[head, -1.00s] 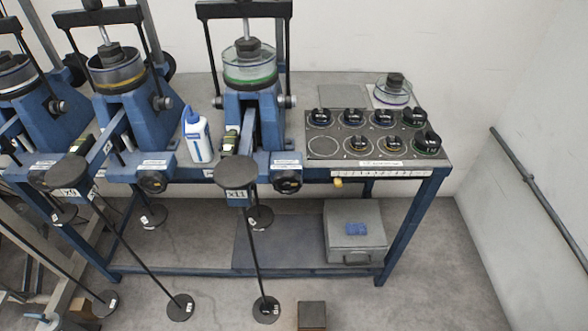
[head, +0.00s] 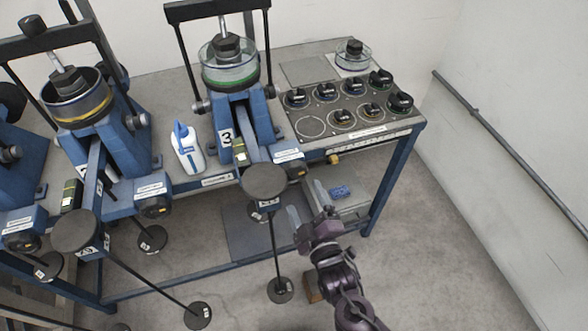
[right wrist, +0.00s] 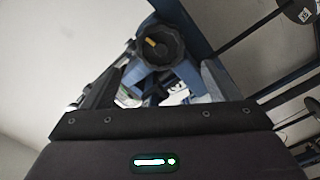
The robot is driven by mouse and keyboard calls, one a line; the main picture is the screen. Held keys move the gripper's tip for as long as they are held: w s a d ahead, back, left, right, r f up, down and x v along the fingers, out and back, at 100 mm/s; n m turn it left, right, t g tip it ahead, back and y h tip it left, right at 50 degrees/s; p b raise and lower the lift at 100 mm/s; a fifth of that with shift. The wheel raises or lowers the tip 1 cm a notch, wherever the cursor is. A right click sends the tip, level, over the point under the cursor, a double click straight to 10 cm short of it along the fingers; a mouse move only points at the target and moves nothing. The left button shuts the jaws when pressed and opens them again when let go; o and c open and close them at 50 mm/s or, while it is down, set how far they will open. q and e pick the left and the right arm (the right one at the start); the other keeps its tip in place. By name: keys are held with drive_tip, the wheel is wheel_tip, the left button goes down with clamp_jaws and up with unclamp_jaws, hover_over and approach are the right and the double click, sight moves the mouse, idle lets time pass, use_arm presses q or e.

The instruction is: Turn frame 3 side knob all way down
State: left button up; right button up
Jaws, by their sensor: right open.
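Frame 3 (head: 218,110) is the blue lever frame with a "3" label, standing near the table's right part in the head view. Its dark side knob (head: 297,171) sits low on the right front of the frame, partly behind the round black lever disc. In the right wrist view a black lobed knob (right wrist: 160,45) with a yellow mark shows ahead, beyond and roughly between the fingers. My right gripper (head: 307,203) is open and empty, just below and in front of the knob, apart from it. My left gripper is not in view.
The black lever disc (head: 264,181) and its rod stand close left of my right gripper. A panel with several black knobs (head: 345,118) lies right of frame 3. A white bottle (head: 187,149) stands left. A grey box (head: 345,205) is below the table. Floor at right is clear.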

sight(295, 176)
drive_tip(key=b+x, duration=0.1)
drive_tip(key=x, duration=0.2)
drive_tip(key=b+x, duration=0.4)
drive_tip(key=x, duration=0.1)
drive_tip(key=shift+w+f, duration=0.3)
drive_tip(key=shift+f, duration=0.05)
drive_tip(key=shift+w+a+r, duration=0.1)
drive_tip(key=shift+w+r, duration=0.05)
drive_tip(key=shift+w, duration=0.15)
drive_tip(key=shift+c, duration=0.3)
drive_tip(key=c, duration=1.2)
drive_tip(key=shift+o, duration=0.2)
drive_tip(key=shift+a, duration=0.1)
